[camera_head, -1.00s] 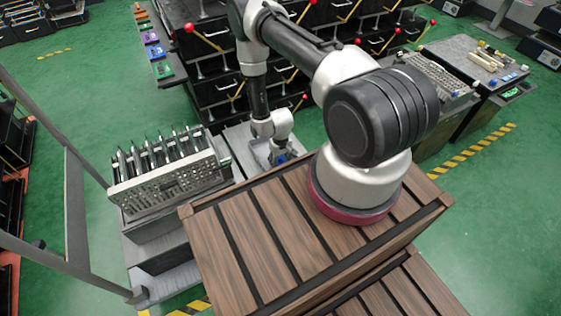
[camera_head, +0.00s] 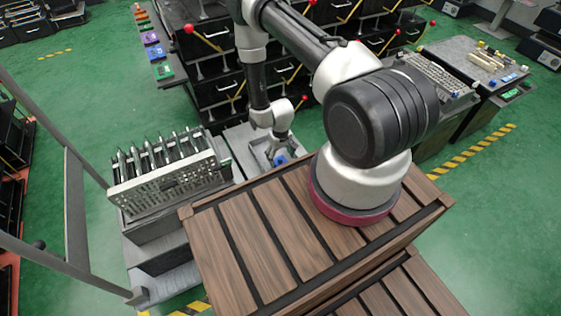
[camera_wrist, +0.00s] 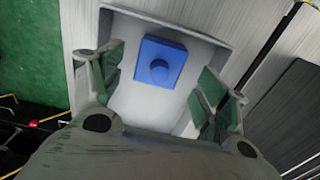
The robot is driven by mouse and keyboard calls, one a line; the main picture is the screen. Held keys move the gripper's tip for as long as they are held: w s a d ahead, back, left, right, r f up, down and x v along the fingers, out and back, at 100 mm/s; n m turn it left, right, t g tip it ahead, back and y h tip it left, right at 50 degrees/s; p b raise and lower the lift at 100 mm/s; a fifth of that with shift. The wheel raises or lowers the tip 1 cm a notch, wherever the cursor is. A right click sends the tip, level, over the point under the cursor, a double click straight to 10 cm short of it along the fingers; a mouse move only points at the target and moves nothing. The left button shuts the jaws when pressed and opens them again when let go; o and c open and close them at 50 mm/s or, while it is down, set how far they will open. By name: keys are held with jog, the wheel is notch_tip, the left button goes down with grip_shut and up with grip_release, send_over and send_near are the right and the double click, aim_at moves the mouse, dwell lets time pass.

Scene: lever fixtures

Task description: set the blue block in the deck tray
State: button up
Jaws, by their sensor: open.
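The blue block (camera_wrist: 161,62) is square with a round knob on top. It rests on the floor of the grey deck tray (camera_wrist: 205,28), near the tray's far wall in the wrist view. My gripper (camera_wrist: 164,95) is open, its green-padded fingers apart on either side and short of the block, not touching it. In the head view my gripper (camera_head: 282,150) is above the tray (camera_head: 248,148), with the blue block (camera_head: 280,160) just below it. The tray's right part is hidden behind my arm and the wooden crate top.
A grey rack with upright tools (camera_head: 165,170) stands left of the tray. A wooden slatted top (camera_head: 260,230) lies in front. Black drawers with red-knobbed levers (camera_head: 215,70) stand behind. A bench with small parts (camera_head: 475,62) is at the right.

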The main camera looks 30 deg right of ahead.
notch_tip(320, 180, up, 8)
jog(key=shift+f, duration=0.15)
jog(key=w+r+t, duration=0.1)
jog(key=w+r, duration=0.2)
jog(key=r, duration=0.7)
jog(key=w+r, duration=0.3)
jog(key=r, duration=0.8)
jog(key=s+r+t, duration=0.1)
jog(key=s+r, duration=0.2)
jog(key=r, duration=1.4)
jog(key=s+r+t, duration=0.1)
jog(key=s+r, duration=0.8)
jog(key=r, duration=0.3)
jog(key=s+r, duration=0.3)
jog(key=s, duration=0.4)
jog(key=s+r+t, duration=0.1)
jog(key=s+r, duration=0.3)
jog(key=s, duration=0.4)
jog(key=shift+s+d+r, duration=0.2)
jog(key=shift+d, duration=0.15)
